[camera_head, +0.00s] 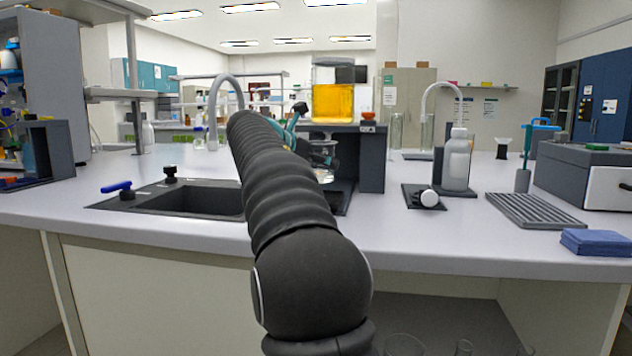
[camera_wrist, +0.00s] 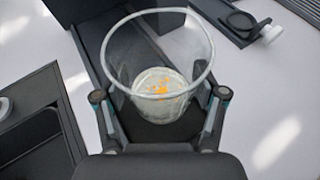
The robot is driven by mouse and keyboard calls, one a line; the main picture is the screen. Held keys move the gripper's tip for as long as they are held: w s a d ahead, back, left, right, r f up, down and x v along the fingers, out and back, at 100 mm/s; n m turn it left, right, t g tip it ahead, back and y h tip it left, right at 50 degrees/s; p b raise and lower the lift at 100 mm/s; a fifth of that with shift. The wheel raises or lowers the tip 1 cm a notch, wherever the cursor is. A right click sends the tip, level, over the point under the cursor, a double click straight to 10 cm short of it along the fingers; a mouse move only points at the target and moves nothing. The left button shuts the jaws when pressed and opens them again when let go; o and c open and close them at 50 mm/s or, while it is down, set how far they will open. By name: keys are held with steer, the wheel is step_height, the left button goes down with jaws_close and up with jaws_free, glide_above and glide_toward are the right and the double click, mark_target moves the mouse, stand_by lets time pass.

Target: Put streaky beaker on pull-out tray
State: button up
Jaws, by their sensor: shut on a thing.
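The streaky beaker (camera_wrist: 160,80) is clear glass with a pale, streaked bottom and orange flecks. My gripper (camera_wrist: 160,96) is shut on it, with one finger on each side, and its open mouth faces the wrist camera. In the head view the beaker (camera_head: 322,160) shows partly behind my arm, with the teal-marked gripper (camera_head: 303,138) beside it. The dark pull-out tray (camera_wrist: 92,55) lies beneath the beaker in the wrist view. In the head view my arm hides most of the tray (camera_head: 341,198). I cannot tell whether the beaker touches it.
The dark rig (camera_head: 371,160) carries a tank of amber liquid (camera_head: 333,103) above. A sink (camera_head: 200,201) lies to the left. A white bottle (camera_head: 456,162), a small stand with a white knob (camera_head: 428,198) and a ribbed rack (camera_head: 535,211) stand to the right.

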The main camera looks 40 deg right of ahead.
steer(key=shift+w+a+f, duration=0.15)
steer(key=shift+w+f, duration=0.1)
steer(key=shift+w, duration=0.1)
steer(key=shift+f+b, duration=0.7)
steer(key=shift+f, duration=1.25)
steer(key=shift+f, duration=0.15)
steer(key=o, duration=1.2)
steer(key=shift+o, duration=0.2)
steer(key=shift+r, duration=0.2)
steer(key=v, duration=1.2)
steer(key=shift+p, duration=0.45)
